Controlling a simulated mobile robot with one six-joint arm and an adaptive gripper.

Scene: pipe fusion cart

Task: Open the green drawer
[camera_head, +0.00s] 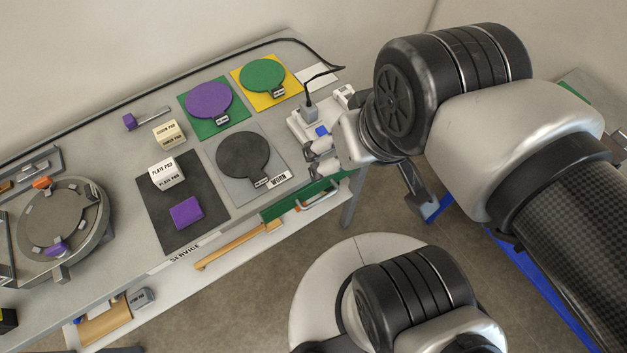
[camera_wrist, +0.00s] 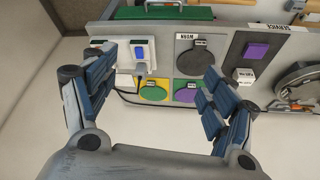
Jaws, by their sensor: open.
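The green drawer (camera_head: 280,209) sits under the front edge of the workbench, near its right end. A handle (camera_head: 318,199) shows at its right part. The drawer looks shut, with no open inside visible. In the wrist view a green strip of it (camera_wrist: 178,13) shows at the top edge, beyond the bench. My gripper (camera_head: 312,161) is open and empty, above the bench's right end and apart from the drawer. In the wrist view its two fingers (camera_wrist: 157,72) are spread wide to either side.
A white device with a blue switch (camera_head: 321,132) and cable stands close by my gripper. A grey mat marked WORN (camera_head: 220,176) holds a dark disc. Green and yellow mats, a black mat (camera_head: 151,212) and a round fixture (camera_head: 98,228) lie leftward. Floor in front is partly open.

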